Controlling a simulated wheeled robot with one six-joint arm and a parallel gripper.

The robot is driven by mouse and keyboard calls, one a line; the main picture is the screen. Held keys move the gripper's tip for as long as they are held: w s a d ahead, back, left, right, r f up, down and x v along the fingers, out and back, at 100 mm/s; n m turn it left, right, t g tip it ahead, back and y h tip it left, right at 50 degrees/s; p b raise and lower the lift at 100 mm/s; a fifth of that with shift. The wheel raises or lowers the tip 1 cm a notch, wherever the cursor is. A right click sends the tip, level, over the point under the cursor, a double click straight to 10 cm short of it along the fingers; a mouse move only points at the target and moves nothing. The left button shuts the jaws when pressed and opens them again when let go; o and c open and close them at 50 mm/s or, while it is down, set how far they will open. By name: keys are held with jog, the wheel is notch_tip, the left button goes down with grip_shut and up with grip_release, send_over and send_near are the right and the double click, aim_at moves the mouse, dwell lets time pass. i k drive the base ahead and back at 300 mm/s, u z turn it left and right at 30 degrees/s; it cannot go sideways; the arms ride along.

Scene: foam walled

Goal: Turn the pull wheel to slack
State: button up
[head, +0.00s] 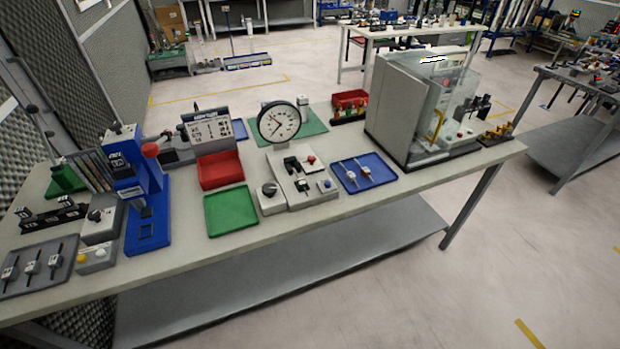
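A round white dial gauge (279,122) with a black rim stands upright near the middle of the bench. In front of it is a grey unit (305,187) with black clamp-like parts, a red button and a blue button. A black round knob (269,189) sits on a grey box at the left of this unit. It may be the pull wheel, but its markings are too small to read. Another dark knob (95,215) sits on a grey box at the left of the blue press. My gripper is not in view.
A blue press (148,190) stands left of an empty green tray (230,210) and a red bin (220,170). A blue tray (363,173) holds two small parts. A clear-sided enclosure (420,110) stands at the right. The floor in front is clear.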

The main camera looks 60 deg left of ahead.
aim_at(269, 189)
jog(key=u, duration=2)
